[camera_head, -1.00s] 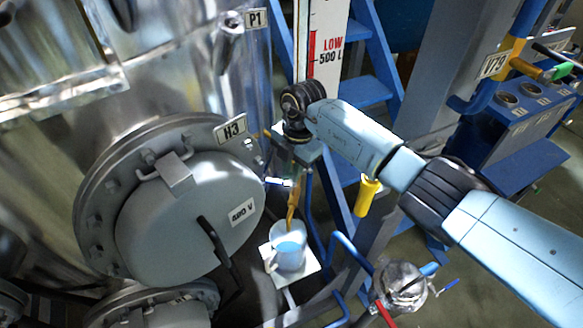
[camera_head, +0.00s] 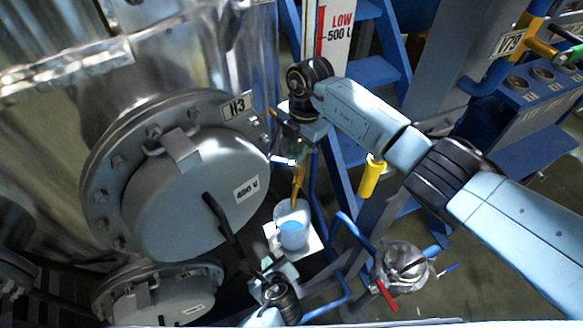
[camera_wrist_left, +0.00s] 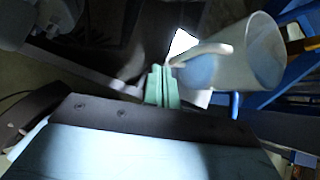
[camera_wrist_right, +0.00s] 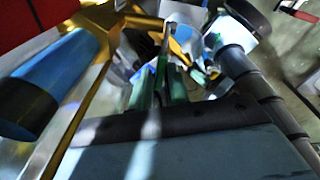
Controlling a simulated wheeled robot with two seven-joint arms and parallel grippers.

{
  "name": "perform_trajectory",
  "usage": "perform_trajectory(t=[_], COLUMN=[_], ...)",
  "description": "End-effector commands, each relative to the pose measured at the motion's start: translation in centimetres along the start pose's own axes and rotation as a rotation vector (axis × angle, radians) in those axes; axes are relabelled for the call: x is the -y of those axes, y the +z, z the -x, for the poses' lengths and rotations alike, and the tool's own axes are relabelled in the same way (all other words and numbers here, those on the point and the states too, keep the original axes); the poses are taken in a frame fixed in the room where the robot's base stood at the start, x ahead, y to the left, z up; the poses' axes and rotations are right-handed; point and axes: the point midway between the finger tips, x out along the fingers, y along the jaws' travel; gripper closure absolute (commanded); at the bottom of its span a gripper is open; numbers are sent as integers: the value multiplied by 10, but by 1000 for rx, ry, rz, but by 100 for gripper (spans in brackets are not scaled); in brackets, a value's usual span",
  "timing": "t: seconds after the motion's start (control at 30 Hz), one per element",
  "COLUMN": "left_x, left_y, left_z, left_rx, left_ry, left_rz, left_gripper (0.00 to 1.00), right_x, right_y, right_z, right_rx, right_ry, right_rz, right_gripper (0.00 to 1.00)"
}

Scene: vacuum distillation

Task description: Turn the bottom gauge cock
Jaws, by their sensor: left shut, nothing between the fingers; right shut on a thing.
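The bottom gauge cock sits below the level gauge, mostly hidden by my right gripper (camera_head: 300,140). In the right wrist view, the green fingers (camera_wrist_right: 164,75) are shut on a thin lever (camera_wrist_right: 166,40), which looks like the cock's handle. A brown-yellow spout or stream (camera_head: 298,180) hangs below it, above a translucent mug (camera_head: 281,214) with blue contents on a white plate (camera_head: 311,243). My left gripper (camera_head: 279,268) is shut and empty, low beside the mug. In the left wrist view, its green fingertips (camera_wrist_left: 162,80) are close to the mug's handle (camera_wrist_left: 205,50); contact is unclear.
A steel vessel with a round hatch (camera_head: 200,190) and black lever fills the left. Blue ladder frames (camera_head: 375,70) stand behind my right arm. A yellow cylinder (camera_head: 372,177) hangs at right.

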Motion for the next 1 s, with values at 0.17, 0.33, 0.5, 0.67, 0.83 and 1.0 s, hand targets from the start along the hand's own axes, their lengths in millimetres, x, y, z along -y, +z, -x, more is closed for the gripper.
perform_trajectory(t=[0.17,0.33,0.5,0.67,0.83,1.0], left_x=[103,158,181,186,187,189], left_y=[65,107,127,136,148,163], left_z=[45,94,125,126,102,74], left_rx=[209,372,460,484,484,483], left_ry=[-15,13,42,53,55,54], left_rz=[-224,-357,-417,-433,-434,-433], left_gripper=[100,100,100,100,100,100], right_x=[-1,-1,-1,-1,-1,-1], right_y=[1,1,1,1,1,1], right_z=[1,1,1,1,1,1], right_rx=[3,3,4,4,4,4], right_ry=[3,3,3,3,3,3], right_rz=[5,5,5,5,5,5], right_gripper=[100,100,100,100,100,100])
